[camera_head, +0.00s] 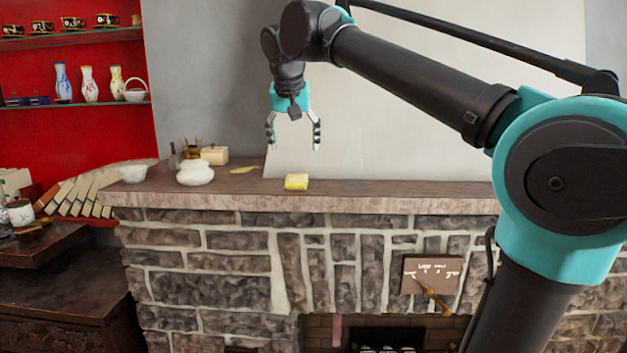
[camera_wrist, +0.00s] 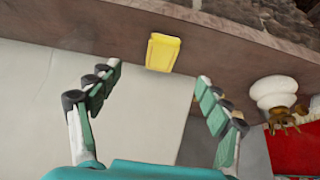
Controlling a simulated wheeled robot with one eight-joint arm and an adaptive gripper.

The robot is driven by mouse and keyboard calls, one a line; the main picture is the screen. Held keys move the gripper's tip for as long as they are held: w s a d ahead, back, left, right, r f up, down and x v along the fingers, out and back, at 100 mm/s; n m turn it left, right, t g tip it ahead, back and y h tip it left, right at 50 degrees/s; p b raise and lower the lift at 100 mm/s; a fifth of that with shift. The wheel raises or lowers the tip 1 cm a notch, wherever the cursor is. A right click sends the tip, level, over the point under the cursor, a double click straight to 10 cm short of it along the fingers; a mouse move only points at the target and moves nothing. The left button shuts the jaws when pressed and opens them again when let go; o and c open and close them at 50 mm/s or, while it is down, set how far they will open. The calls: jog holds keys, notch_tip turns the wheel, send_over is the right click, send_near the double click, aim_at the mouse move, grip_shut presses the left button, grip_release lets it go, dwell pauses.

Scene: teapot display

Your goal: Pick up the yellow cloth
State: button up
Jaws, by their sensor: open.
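The yellow cloth (camera_head: 296,181) is a small folded block. It lies on the stone mantel (camera_head: 400,198), near the middle of the ledge. In the wrist view the cloth (camera_wrist: 163,53) shows at the top centre, beyond and between the fingertips. My gripper (camera_head: 293,147) is open and empty, pointing down above the mantel. It is above the cloth in the head view and apart from it. The two fingers of my gripper (camera_wrist: 158,82) are spread wide in the wrist view.
Red shelves (camera_head: 75,105) with vases stand at left. The mantel right of the cloth is clear.

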notch_tip(320, 180, up, 3)
send_over(297, 178)
jog(key=s, duration=0.3)
notch_tip(297, 178, down, 10)
jog(key=shift+s+d, duration=0.1)
jog(key=shift+w+a+x, duration=0.15)
jog(key=shift+x, duration=1.2)
jog(key=shift+w+a+x, duration=0.1)
jog(key=shift+a+x, duration=0.05)
jog(key=shift+x, duration=1.15)
jog(key=shift+r, duration=0.1)
jog(key=shift+c, duration=0.2)
jog(key=c, duration=1.2)
jog(key=shift+r, duration=0.1)
